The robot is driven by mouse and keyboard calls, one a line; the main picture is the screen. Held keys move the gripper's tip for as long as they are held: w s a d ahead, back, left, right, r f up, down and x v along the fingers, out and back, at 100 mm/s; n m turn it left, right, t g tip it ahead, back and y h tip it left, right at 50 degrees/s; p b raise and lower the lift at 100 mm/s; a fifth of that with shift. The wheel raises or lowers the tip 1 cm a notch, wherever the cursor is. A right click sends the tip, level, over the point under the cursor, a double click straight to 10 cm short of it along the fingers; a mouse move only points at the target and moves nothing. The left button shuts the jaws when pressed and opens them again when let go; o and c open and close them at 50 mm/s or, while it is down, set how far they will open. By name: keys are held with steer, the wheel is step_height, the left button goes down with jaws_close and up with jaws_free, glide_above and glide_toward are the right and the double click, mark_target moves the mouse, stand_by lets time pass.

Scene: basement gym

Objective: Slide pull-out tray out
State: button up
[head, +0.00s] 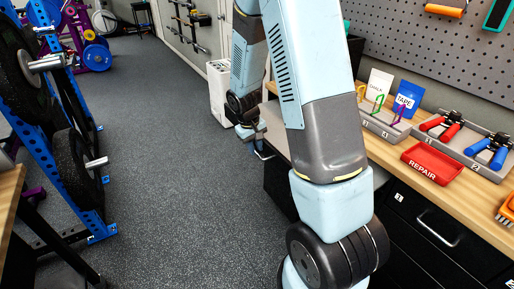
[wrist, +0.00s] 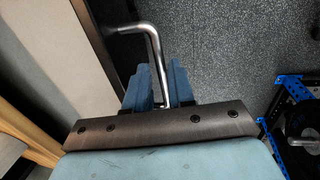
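The pull-out tray (head: 275,128) shows in the head view as a grey slab at the bench's front edge, partly hidden behind my arm. In the wrist view, what looks like its pale edge (wrist: 84,50) runs along the left. A bent metal handle (wrist: 150,45) comes off this edge, and its bar runs down between my two blue fingers.
The wooden bench (head: 405,150) carries a red repair tray (head: 433,162) and hand grips. Black drawers (head: 440,235) stand below it. A blue weight rack (head: 60,120) stands at left. The grey floor (head: 185,150) between is clear.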

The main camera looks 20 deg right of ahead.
step_height(320, 180, up, 12)
steer(key=a, duration=0.2)
steer(key=shift+s+a+r, duration=0.15)
steer(key=shift+a+r, duration=0.05)
steer(key=shift+r, duration=0.05)
steer(key=shift+r, duration=0.1)
stand_by(0.3)
steer(key=s+r+m+t+y, duration=0.1)
steer(key=s+r+t, duration=0.1)
steer(key=s+r, duration=0.7)
steer(key=s+a+r+m+t+y, duration=0.1)
steer(key=s+r+t, duration=0.2)
steer(key=s+r, duration=0.6)
steer(key=s, duration=0.6)
steer(key=shift+s+a+r, duration=0.15)
steer(key=shift+s+r, duration=0.15)
stand_by(0.5)
